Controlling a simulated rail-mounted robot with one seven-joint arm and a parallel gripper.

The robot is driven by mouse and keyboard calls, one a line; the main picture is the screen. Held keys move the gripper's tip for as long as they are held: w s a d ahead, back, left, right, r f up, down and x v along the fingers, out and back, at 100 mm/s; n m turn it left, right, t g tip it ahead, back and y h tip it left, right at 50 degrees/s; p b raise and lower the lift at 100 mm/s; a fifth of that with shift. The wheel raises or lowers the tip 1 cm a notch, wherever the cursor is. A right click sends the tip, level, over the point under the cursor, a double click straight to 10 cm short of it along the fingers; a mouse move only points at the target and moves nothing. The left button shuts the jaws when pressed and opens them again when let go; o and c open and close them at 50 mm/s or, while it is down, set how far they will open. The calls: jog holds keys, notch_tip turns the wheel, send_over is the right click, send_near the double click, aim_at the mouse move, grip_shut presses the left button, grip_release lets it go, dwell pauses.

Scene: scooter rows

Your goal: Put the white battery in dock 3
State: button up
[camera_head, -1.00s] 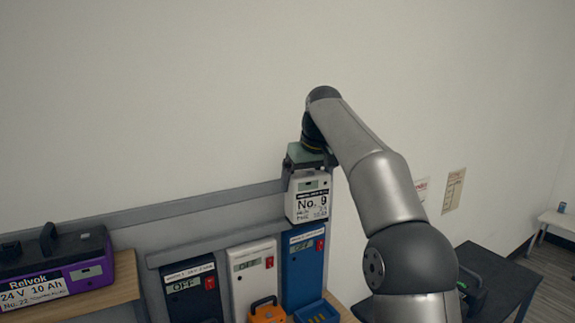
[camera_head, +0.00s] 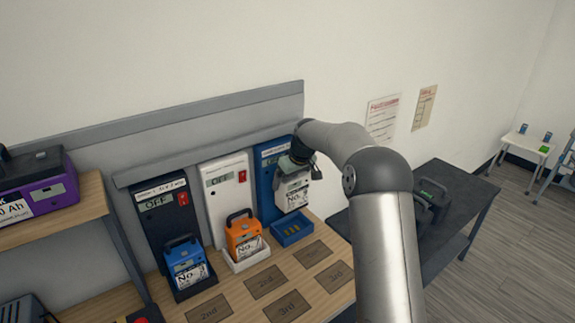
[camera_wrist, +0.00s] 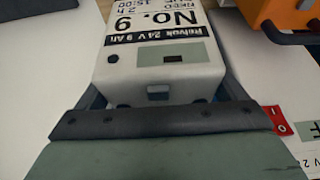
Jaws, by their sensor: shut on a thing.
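The white battery (camera_head: 293,194), marked No. 9, hangs upright in my gripper (camera_head: 299,168), in front of the right part of the blue charging dock (camera_head: 267,186). Its lower end is above that dock's blue tray (camera_head: 293,233), which is empty with contacts showing. In the wrist view the white battery (camera_wrist: 165,68) shows its label, and my gripper (camera_wrist: 160,118) is shut on its top end; the fingertips are mostly hidden. The blue dock is third from the left; its number is not readable.
The white dock (camera_head: 213,212) holds an orange battery (camera_head: 243,238). The black dock (camera_head: 152,232) holds a blue battery (camera_head: 184,266). Marked rectangles on the wooden bench (camera_head: 232,281) are bare. A purple battery (camera_head: 45,202) lies on the left shelf. A dark table (camera_head: 455,190) stands at right.

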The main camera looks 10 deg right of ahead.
jog(key=shift+f+b, duration=2.15)
jog(key=shift+f, duration=1.4)
jog(key=shift+f+b, duration=1.3)
jog(key=shift+f, duration=0.4)
jog(key=o, duration=1.7)
jog(key=shift+o, duration=0.2)
jog(key=shift+s+f, duration=0.15)
jog(key=shift+f, duration=0.1)
jog(key=p+v, duration=0.3)
jog(key=v, duration=2.3)
jog(key=shift+r, duration=0.4)
